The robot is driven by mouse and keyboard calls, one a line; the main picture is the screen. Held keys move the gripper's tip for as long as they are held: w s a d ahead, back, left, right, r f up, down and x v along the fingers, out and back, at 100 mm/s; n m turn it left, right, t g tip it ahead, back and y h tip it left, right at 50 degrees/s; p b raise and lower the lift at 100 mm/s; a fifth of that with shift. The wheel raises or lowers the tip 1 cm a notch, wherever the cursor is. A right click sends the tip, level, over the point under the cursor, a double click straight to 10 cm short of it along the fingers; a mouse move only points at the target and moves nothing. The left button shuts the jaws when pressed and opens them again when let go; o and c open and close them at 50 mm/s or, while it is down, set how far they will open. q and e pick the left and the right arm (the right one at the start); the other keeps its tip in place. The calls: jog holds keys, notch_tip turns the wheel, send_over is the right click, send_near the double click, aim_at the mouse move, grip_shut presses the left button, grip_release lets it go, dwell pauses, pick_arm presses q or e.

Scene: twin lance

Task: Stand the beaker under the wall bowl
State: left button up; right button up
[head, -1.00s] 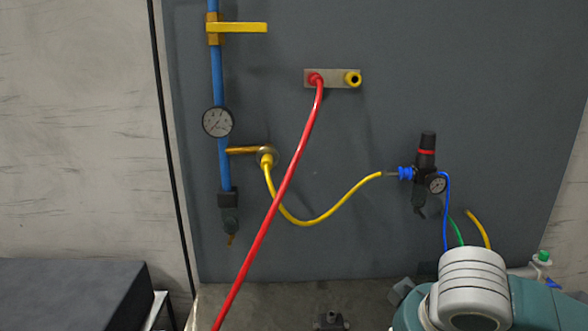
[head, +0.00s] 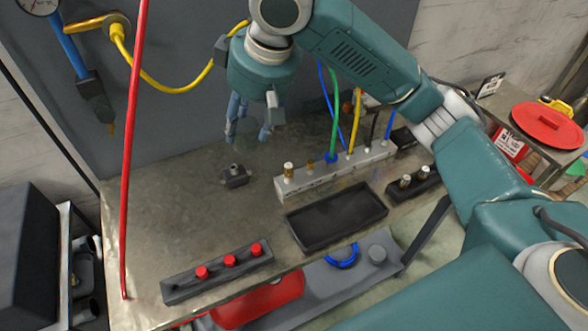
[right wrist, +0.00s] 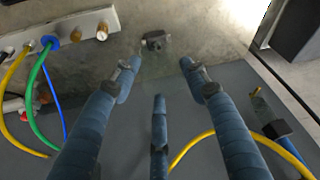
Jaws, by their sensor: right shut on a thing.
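My right gripper (head: 250,120) hangs above the bench in front of the grey wall panel, fingers pointing down. In the right wrist view my right gripper (right wrist: 160,85) has its blue fingers spaced apart around a clear thing, taken as the beaker, whose outline barely shows. The dark wall bowl (head: 93,90) hangs at the foot of the blue pipe, with a brass tip below it, left of my gripper in the head view. The bowl (right wrist: 278,130) shows at the right in the right wrist view. My left gripper is out of view.
A small dark fitting (head: 234,176) stands on the bench (head: 165,200). A red hose (head: 131,150) runs down at the left. A pale manifold (head: 325,178), black tray (head: 336,216) and red-knobbed strip (head: 218,274) lie around. The bench below the bowl is clear.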

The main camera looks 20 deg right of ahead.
jog(key=p, duration=0.2)
send_over(259, 203)
notch_tip(259, 203, down, 20)
jog(key=shift+r, duration=0.2)
jog(key=o, duration=0.7)
jog(key=shift+f, duration=0.1)
jog(key=o, duration=0.4)
jog(key=shift+o, duration=0.2)
